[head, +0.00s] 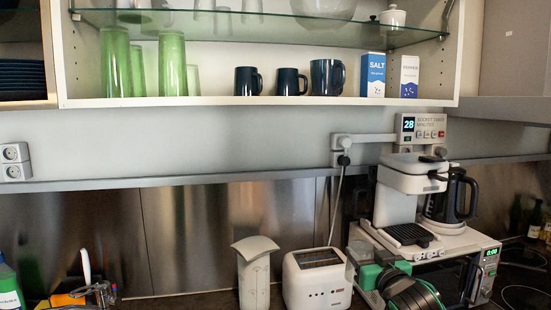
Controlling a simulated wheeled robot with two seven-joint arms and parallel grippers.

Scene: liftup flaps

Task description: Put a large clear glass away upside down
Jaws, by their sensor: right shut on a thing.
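My right gripper (366,272), dark with green parts, is low at the centre right, in front of the coffee maker and right of the toaster. My left gripper is not in view. Above is an open cupboard (300,101). More clear glassware shows partly on the glass shelf (270,29) above.
Dark mugs (327,77), a salt box (373,75) and a second box (404,77) stand on the lower shelf. There is free room between the green glasses and the mugs. Below are a toaster (317,280), a coffee maker (400,190) and a wall timer (421,128).

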